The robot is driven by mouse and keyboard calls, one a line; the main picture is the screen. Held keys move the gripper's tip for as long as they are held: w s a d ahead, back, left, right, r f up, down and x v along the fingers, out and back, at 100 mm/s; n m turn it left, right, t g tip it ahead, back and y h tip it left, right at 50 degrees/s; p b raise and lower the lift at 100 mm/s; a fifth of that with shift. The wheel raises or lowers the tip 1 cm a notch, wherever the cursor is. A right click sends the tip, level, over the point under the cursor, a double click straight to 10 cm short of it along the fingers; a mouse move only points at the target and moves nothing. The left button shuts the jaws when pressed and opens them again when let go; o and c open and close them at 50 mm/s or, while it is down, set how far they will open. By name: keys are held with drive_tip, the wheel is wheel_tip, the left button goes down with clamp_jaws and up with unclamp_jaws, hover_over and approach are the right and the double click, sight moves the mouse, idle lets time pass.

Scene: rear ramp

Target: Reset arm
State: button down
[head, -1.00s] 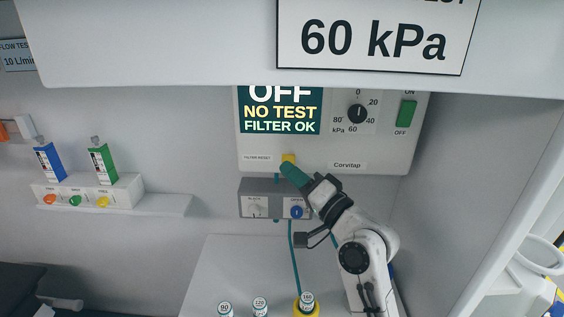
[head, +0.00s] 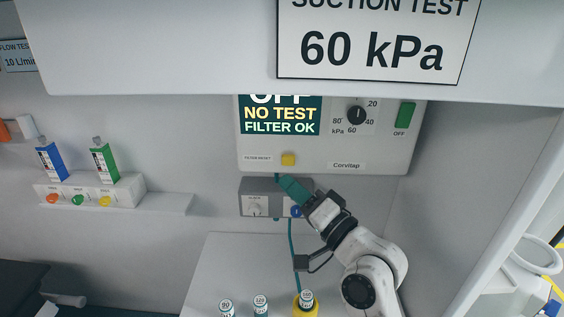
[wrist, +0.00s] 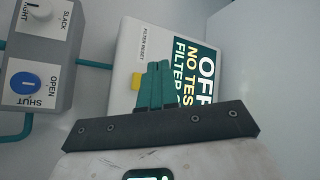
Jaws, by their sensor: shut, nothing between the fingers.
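My gripper (head: 288,186) has teal fingers that are shut with nothing between them. In the head view it is just below the suction unit (head: 225,145), in front of the grey valve box (head: 249,186), and hides part of that box. The yellow filter reset button (head: 288,159) is fully visible above the fingertips. In the wrist view my closed fingers (wrist: 155,72) point toward the unit, with the yellow button (wrist: 135,82) beside them. I cannot tell the exact gap to the box. The display reads NO TEST and FILTER OK.
An overhanging panel with a 60 kPa sign (head: 375,45) covers the top. A shelf (head: 160,203) with blue and green cartons is at left. Several numbered bottles, one in a yellow holder (head: 305,310), stand below. A teal tube (head: 291,240) hangs near my arm. A wall closes the right side.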

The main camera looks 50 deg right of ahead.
idle(0.6)
drive_tip(key=s+a+f+n+g+y, duration=0.2)
drive_tip(key=a+f+n+g, duration=0.25)
drive_tip(key=f, duration=0.55)
drive_tip(key=s+a+f+n+g+y, duration=0.25)
drive_tip(key=a+f+g, duration=0.3)
drive_tip(key=f, duration=0.45)
drive_tip(key=s+a+f+n+g+h, duration=0.1)
drive_tip(key=s+f+g, duration=0.3)
drive_tip(key=s, duration=0.6)
drive_tip(key=s+a+f+n+g+h, duration=0.1)
drive_tip(key=s+f+n+g, duration=0.3)
drive_tip(key=s+f, duration=0.5)
drive_tip(key=shift+s+a+g, duration=0.4)
drive_tip(key=shift+a+g, duration=0.3)
drive_tip(key=shift+a, duration=0.15)
drive_tip(key=shift+r, duration=0.1)
